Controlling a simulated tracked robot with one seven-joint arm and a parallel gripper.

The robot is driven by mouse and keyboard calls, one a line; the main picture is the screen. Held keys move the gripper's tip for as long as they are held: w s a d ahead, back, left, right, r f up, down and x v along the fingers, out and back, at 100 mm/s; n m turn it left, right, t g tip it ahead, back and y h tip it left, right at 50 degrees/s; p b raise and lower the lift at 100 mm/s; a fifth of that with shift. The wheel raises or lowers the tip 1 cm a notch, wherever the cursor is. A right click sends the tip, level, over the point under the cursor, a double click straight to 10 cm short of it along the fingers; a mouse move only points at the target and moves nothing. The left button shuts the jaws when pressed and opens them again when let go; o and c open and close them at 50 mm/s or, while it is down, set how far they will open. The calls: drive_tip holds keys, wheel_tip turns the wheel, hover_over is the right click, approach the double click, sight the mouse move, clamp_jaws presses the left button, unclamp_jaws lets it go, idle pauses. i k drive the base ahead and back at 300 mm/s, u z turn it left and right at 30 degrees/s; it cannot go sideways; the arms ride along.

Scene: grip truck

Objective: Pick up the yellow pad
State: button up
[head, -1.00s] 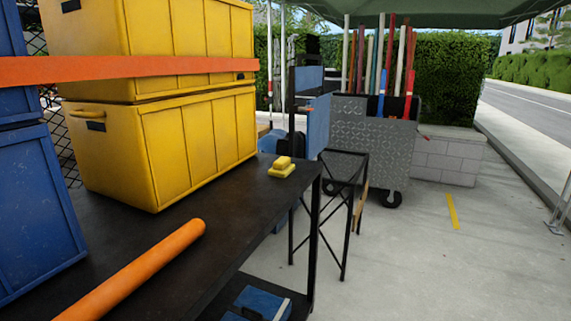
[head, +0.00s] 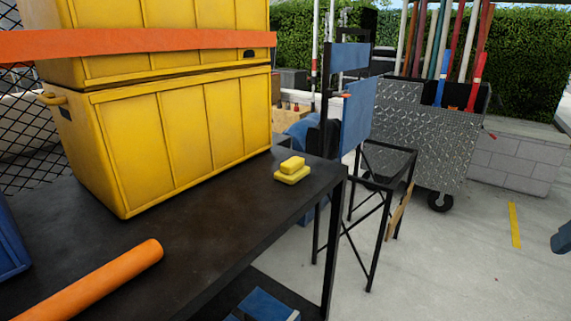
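The yellow pad (head: 291,176) lies on the dark table (head: 215,225), near its far right corner. It looks like a small block on top of a wider flat piece; I cannot tell whether these are one thing or two. Nothing covers it, and it stands apart from the large yellow crate to its left. I cannot make out my gripper in the head view, and nothing is touching the pad.
Yellow crates (head: 180,150) are stacked left of the pad, crossed by an orange bar (head: 130,42). An orange cylinder (head: 105,275) lies across the near left. A black-framed stand (head: 385,160) and metal cart (head: 430,140) are beyond. A dark blue shape (head: 562,238) enters at right.

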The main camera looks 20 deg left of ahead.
sight(293, 170)
drive_tip(key=u, duration=0.25)
drive_tip(key=i, duration=1.1)
drive_tip(key=u, duration=0.25)
